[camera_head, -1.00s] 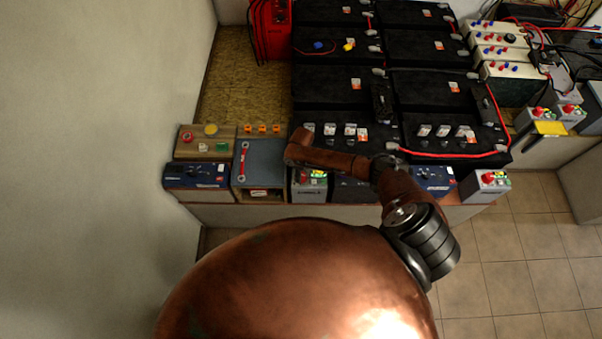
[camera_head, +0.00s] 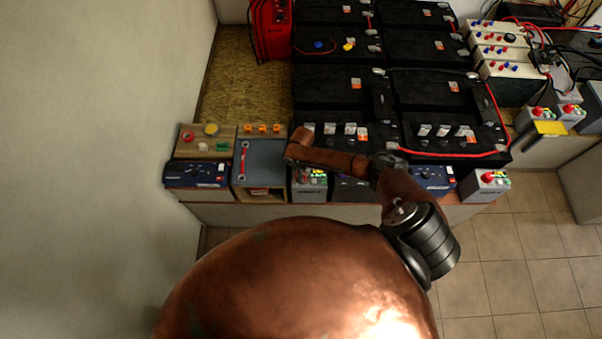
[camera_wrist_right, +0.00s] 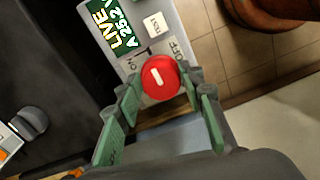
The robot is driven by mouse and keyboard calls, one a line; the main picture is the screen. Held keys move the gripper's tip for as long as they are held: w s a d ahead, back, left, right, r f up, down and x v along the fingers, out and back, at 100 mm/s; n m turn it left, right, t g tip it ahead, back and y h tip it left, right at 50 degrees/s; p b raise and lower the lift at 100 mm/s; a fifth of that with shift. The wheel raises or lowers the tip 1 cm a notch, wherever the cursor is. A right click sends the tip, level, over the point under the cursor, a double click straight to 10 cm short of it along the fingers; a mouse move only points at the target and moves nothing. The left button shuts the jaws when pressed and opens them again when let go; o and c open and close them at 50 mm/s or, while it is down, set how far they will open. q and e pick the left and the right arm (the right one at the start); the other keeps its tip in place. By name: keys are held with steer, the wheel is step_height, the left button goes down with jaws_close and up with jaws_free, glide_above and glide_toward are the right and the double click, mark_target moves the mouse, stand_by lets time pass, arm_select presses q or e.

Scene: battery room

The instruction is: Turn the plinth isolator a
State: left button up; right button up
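The isolator is a small grey box (camera_head: 309,188) at the front edge of the plinth in the head view, partly under my right arm. A green display (camera_wrist_right: 115,22) reads LIVE. My right gripper (camera_wrist_right: 163,88) has its green-padded fingers apart, one on each side of the knob. The tips are very close to the knob's sides; I cannot tell whether they touch. My arm hides this gripper in the head view. My left gripper is not in view.
Black batteries (camera_head: 345,88) with red cables fill the plinth behind. Another grey box with a red knob (camera_head: 486,186) stands right. Tiled floor (camera_head: 515,250) is clear at right.

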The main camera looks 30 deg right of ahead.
steer(key=o, duration=0.3)
steer(key=shift+a, duration=0.1)
steer(key=shift+r, duration=0.2)
step_height(320, 180, up, 12)
steer(key=shift+w+f, duration=0.15)
stand_by(0.6)
